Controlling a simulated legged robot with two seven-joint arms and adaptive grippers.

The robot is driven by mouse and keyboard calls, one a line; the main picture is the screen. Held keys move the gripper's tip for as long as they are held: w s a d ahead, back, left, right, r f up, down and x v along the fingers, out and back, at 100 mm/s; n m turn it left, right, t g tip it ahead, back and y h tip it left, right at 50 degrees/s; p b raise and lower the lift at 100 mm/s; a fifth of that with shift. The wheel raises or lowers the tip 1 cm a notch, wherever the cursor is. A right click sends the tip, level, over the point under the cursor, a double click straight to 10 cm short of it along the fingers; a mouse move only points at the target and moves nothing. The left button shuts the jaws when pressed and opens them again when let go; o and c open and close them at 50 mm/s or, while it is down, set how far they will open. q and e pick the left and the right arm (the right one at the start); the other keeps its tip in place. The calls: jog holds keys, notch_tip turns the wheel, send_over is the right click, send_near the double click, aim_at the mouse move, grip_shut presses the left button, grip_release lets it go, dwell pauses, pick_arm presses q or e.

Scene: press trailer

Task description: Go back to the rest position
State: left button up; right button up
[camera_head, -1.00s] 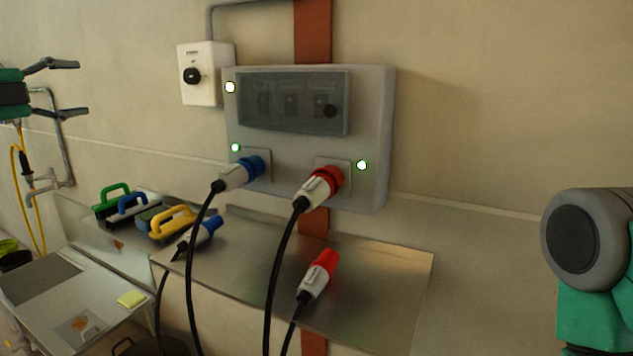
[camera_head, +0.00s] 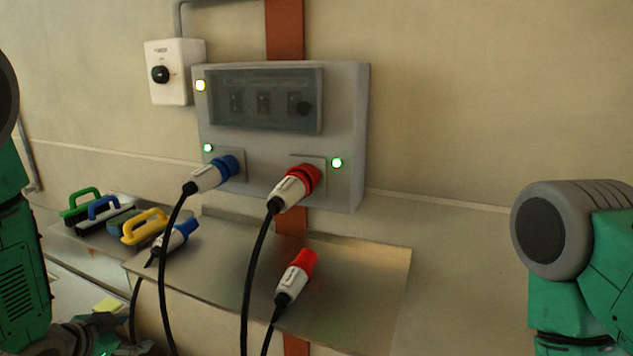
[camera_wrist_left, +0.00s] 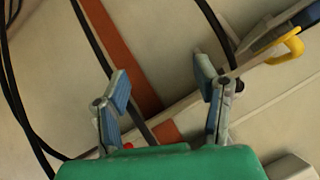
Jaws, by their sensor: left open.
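My left arm comes down the left edge of the head view, with part of my left gripper (camera_head: 92,338) at the bottom edge. In the left wrist view my left gripper (camera_wrist_left: 163,80) is open, its two fingers wide apart with nothing between the tips. Black cables and an orange-brown wall strip (camera_wrist_left: 125,50) show behind it. Of my right arm, only green and grey links show at the right; its gripper is out of view.
A grey socket box (camera_head: 345,130) on the wall holds a blue plug (camera_head: 215,173) and a red plug (camera_head: 296,187), cables hanging.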

pick_arm(q)
jog(key=s+d+f+n+g, duration=0.2)
jog(key=s+f, duration=0.4)
jog(key=s, duration=0.4)
jog(key=s+d+f+n+g+y, duration=0.1)
jog(key=s+d+f+n+g, duration=0.1)
jog(key=s, duration=0.9)
jog(key=s+d+f+n+g, duration=0.3)
jog(key=s+f+g, duration=0.2)
jog(key=s+f, duration=0.4)
jog(key=shift+s+d+f+y, duration=0.15)
jog(key=shift+s+f+y, duration=0.2)
jog(key=shift+s, duration=0.6)
